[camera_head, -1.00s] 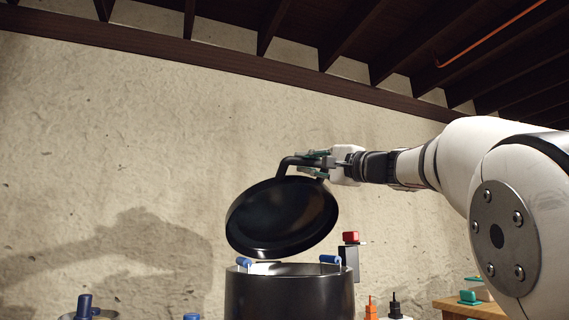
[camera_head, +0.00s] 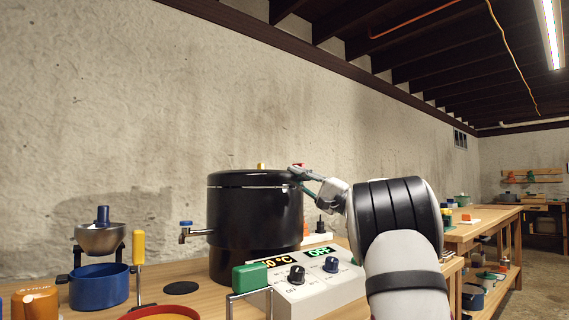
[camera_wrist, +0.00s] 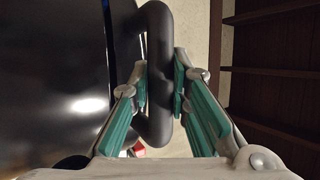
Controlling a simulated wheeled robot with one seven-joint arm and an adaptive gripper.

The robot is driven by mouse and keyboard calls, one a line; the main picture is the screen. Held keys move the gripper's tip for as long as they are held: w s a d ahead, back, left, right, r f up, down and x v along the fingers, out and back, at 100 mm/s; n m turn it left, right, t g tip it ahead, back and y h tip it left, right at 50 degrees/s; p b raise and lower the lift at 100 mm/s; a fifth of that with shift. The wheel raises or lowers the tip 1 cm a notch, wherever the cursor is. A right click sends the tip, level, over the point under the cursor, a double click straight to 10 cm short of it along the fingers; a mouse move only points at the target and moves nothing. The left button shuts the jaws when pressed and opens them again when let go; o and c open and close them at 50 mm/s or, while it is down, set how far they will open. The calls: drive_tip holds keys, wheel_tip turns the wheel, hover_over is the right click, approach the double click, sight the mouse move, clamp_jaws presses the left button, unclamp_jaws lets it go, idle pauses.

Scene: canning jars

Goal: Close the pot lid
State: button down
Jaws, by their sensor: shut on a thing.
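The black pot (camera_head: 255,225) stands upright on the wooden bench left of my arm. Its black lid (camera_head: 250,178) lies about level over the pot's mouth in the head view. I cannot tell whether a thin gap is left under its rim. My gripper (camera_head: 298,174) is at the lid's right edge. In the wrist view my gripper's green-padded fingers (camera_wrist: 163,92) are shut on the dark looped lid handle (camera_wrist: 159,50), one on each side. The lid's glossy dark surface (camera_wrist: 60,70) fills the left of that view.
A white control box (camera_head: 310,290) with knobs and displays stands in front of the pot. A blue pot (camera_head: 99,286), a metal bowl (camera_head: 102,238) and a yellow-handled tool (camera_head: 138,250) are to the left. More benches (camera_head: 480,232) recede to the right.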

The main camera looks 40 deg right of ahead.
drive_tip(key=shift+f, duration=0.2)
drive_tip(key=c, duration=1.5)
unclamp_jaws()
drive_tip(key=shift+s, duration=0.1)
drive_tip(key=v, duration=1.1)
drive_tip(key=shift+s+d+f, duration=0.15)
drive_tip(key=shift+s+f, duration=0.15)
